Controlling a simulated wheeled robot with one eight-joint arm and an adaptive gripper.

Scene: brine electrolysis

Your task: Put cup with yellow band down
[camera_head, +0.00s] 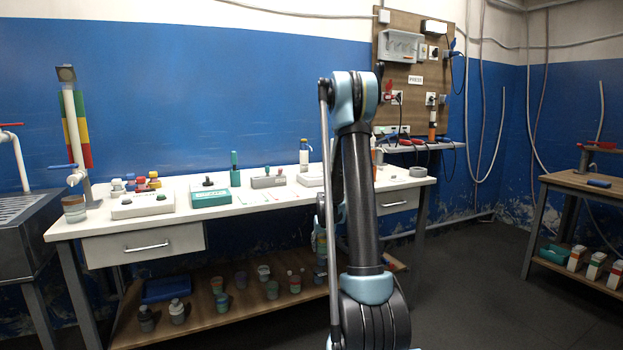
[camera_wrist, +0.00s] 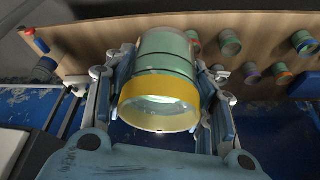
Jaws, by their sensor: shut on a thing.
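The cup with the yellow band (camera_wrist: 160,92) is in the wrist view, a greenish, translucent cup with dark rings and a wide yellow band at the end nearest the camera. My gripper (camera_wrist: 165,60) is shut on it, with one finger along each side. The cup's far end overlaps the wooden shelf in the picture; I cannot tell whether it touches the shelf. In the head view my arm reaches down in front of the white table, and the held cup cannot be made out.
The lower wooden shelf (camera_head: 190,331) under the white table (camera_head: 264,211) carries several cups and bottles and a blue tray (camera_head: 166,290). In the wrist view several cups stand to the right on the shelf (camera_wrist: 100,42); wood left of the held cup is mostly bare.

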